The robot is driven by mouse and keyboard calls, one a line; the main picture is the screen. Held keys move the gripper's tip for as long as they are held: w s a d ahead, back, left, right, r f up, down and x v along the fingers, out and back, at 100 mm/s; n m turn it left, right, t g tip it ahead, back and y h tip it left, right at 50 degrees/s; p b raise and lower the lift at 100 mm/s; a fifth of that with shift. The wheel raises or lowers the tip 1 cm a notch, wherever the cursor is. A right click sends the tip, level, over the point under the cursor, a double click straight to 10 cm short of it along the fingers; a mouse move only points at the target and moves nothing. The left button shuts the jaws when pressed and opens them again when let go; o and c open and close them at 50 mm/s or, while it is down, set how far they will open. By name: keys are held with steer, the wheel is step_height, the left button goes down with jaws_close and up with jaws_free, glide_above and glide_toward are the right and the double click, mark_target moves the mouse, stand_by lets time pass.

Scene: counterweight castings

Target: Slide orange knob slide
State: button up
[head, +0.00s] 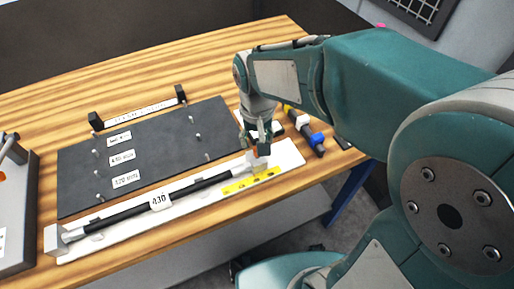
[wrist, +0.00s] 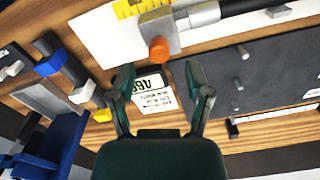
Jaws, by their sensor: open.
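The orange knob (wrist: 159,49) sticks out of a pale grey slide block (wrist: 157,27) in the wrist view. In the head view the knob (head: 254,152) is mostly hidden by my gripper. The slide block sits near the right end of a black rod (head: 130,214) that bears a label reading 430, on a white base (head: 292,154). A yellow scale (head: 250,181) runs along the base beside the block. My gripper (wrist: 160,78) is open, its two fingers spread and pointing toward the knob. The knob lies just beyond the fingertips, about midway between them, with nothing held.
A dark plate (head: 75,165) with metal pegs and labels lies behind the rod. Blue, yellow and black tools (head: 304,130) lie to the right of my gripper. A printed card (wrist: 152,98) shows between my fingers. A grey box (head: 18,215) stands at far left.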

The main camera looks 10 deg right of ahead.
steer(key=shift+f, duration=2.2)
steer(key=c, duration=0.9)
jaws_close()
steer(key=shift+d, duration=0.1)
